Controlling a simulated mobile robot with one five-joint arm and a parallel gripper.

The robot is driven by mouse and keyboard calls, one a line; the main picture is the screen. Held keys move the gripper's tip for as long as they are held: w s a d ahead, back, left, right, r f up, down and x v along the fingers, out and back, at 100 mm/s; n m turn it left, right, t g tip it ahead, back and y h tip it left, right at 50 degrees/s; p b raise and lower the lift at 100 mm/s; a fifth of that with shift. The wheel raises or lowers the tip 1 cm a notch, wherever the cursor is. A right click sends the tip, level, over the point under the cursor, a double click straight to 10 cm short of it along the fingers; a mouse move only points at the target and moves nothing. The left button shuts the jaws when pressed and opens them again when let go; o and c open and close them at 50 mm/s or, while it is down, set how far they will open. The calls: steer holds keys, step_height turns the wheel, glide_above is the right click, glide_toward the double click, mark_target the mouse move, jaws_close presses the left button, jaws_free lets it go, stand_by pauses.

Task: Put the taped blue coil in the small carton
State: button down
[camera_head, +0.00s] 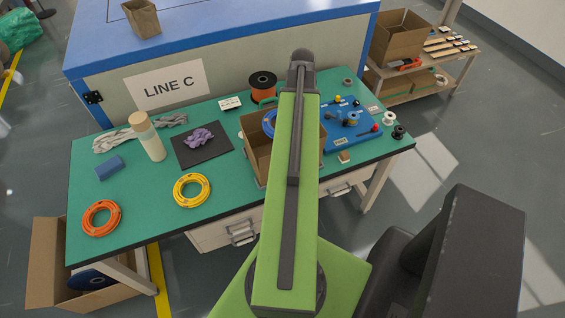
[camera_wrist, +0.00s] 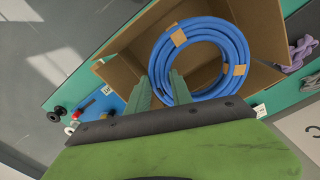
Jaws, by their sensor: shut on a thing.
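The taped blue coil (camera_wrist: 243,60) has tan tape pieces around it. My gripper (camera_wrist: 162,88) is shut on the near left side of the coil in the wrist view. The coil is over the open mouth of the small carton (camera_wrist: 133,50), with the carton's brown inside showing below and around it. I cannot tell how far down the coil is. In the camera_head view the carton (camera_head: 256,163) stands on the green table, partly behind my arm. A bit of the blue coil (camera_head: 269,123) shows at its opening; my fingers are hidden there.
Right of the carton is a blue board (camera_head: 334,138) with small parts. An orange-black spool (camera_head: 262,84) stands behind.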

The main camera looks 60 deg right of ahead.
step_height(320, 180, down, 20)
steer(key=b, duration=1.8)
steer(key=shift+r, duration=0.25)
steer(key=shift+r+p, duration=0.25)
steer(key=shift+p, duration=0.05)
steer(key=shift+f, duration=0.2)
steer(key=c, duration=1.1)
jaws_free()
steer(key=shift+c, duration=0.2)
steer(key=shift+r, duration=0.1)
step_height(320, 180, up, 12)
steer(key=p, duration=1.2)
steer(key=shift+r, duration=0.15)
